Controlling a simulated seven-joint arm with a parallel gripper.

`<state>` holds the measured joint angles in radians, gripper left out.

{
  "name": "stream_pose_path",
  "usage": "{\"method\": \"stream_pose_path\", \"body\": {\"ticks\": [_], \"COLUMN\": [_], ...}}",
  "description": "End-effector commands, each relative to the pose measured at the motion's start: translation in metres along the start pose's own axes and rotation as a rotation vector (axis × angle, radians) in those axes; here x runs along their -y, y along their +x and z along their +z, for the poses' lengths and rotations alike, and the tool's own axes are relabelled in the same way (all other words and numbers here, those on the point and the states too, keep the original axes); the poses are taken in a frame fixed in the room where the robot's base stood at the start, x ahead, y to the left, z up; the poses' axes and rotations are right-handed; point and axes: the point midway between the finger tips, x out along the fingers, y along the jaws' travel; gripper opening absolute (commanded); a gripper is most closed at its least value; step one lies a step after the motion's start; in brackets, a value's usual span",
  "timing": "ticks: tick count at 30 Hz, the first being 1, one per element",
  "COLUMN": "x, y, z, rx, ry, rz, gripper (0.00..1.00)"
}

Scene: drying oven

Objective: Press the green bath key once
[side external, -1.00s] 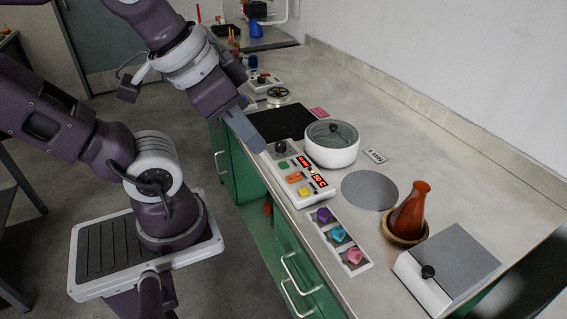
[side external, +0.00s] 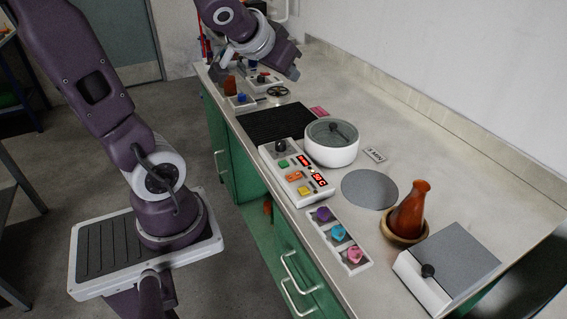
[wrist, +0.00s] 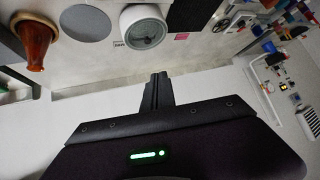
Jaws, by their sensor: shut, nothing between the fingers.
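The green key (side external: 284,163) sits on the white control box (side external: 298,187), near its black knob and above the orange and yellow keys. The round white bath (side external: 332,152) with a clear lid stands right beside the box. My gripper is far from the key, raised over the far end of the bench; its fingers are hard to make out in the side view. In the wrist view my gripper (wrist: 158,78) is shut and empty, pointing toward the wall edge of the bench. The bath (wrist: 145,28) shows there too, but the green key does not.
A black mat (side external: 262,124) lies behind the box. A grey disc (side external: 370,190), a red-brown flask (side external: 408,212) in a ring and a grey-topped device (side external: 452,262) stand nearer. A tray (side external: 340,242) holds coloured pieces. The space above the box is clear.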

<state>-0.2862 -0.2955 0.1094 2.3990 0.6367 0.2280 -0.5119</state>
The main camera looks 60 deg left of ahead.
Motion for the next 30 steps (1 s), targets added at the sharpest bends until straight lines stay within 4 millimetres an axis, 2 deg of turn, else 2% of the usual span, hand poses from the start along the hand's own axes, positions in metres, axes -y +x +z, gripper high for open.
{"method": "stream_pose_path", "body": {"ticks": [3, 5, 6, 9, 12, 16, 20, 30], "x": [0.026, 0.036, 0.04, 0.04, 0.036, 0.031, 0.029, 0.028], "y": [0.052, 0.081, 0.099, 0.126, 0.132, 0.129, 0.126, 0.127], "z": [-0.015, -0.013, -0.004, 0.031, 0.065, 0.093, 0.102, 0.103], "rx": [-0.057, -0.067, -0.057, 0.018, 0.112, 0.201, 0.235, 0.236], "ry": [-0.036, -0.061, -0.084, -0.164, -0.251, -0.329, -0.36, -0.358], "rz": [0.011, 0.068, 0.126, 0.296, 0.436, 0.546, 0.586, 0.588], "gripper": [0.0, 0.0, 0.0, 0.0, 0.0, 0.0, 0.0, 0.0]}}
